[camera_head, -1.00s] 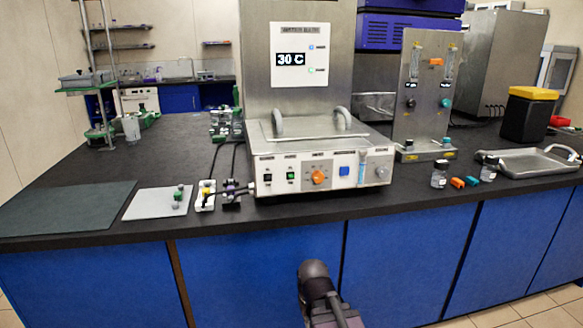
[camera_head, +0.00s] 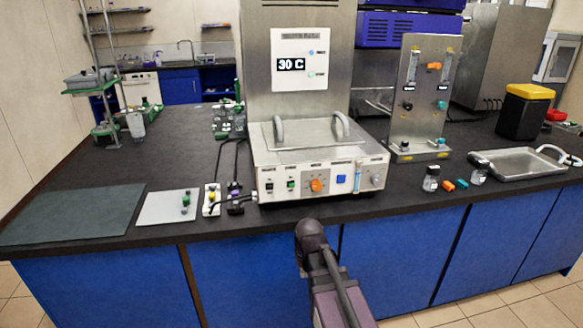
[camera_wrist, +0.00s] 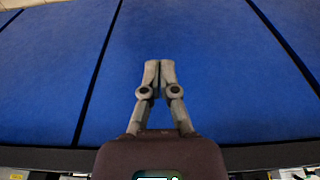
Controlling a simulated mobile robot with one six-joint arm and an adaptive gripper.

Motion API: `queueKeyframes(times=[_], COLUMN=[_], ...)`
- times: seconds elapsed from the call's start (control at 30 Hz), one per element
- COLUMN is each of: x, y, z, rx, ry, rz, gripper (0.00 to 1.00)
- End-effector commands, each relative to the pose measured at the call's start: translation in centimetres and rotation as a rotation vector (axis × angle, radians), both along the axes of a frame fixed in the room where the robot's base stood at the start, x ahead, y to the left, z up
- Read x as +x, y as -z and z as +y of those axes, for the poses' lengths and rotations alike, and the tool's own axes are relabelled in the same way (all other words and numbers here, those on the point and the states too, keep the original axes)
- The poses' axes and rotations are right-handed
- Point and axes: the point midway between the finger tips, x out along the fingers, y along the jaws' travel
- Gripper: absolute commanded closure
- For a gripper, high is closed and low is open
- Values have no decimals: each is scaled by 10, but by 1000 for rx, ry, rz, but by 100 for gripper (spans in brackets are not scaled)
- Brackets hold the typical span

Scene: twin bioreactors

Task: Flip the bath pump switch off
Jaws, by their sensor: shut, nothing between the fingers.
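The water bath (camera_head: 318,140) stands on the bench, with a 30 C display (camera_head: 291,64) on its tall back panel. Its front panel carries a dark switch (camera_head: 269,187) and a green switch (camera_head: 291,185) at the left, then an orange knob (camera_head: 316,186) and a blue square (camera_head: 341,179). The small labels are too blurred to tell which switch is the pump's. In the wrist view my gripper (camera_wrist: 159,66) is shut and empty, in front of the blue cabinet fronts (camera_wrist: 215,50). No switch shows there. In the head view my arm is below the bath, and its fingers are not seen.
Small clamps with cables (camera_head: 212,198) stand just left of the bath panel. A flow-meter stand (camera_head: 418,105), small bottles (camera_head: 431,179) and a metal tray (camera_head: 520,163) are to the right. The dark bench edge (camera_wrist: 270,156) crosses the wrist view's bottom. A dark mat (camera_head: 70,212) lies far left.

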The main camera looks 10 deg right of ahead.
Motion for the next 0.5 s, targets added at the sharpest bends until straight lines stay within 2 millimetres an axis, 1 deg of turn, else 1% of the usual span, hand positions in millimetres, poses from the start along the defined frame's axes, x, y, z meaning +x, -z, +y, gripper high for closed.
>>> queueKeyframes(times=[0.03,0.5], x=[6,44], y=[-15,-83], z=[0,0], rx=[0,0], ry=[0,0], rz=[-8,-80], gripper=[100,100])
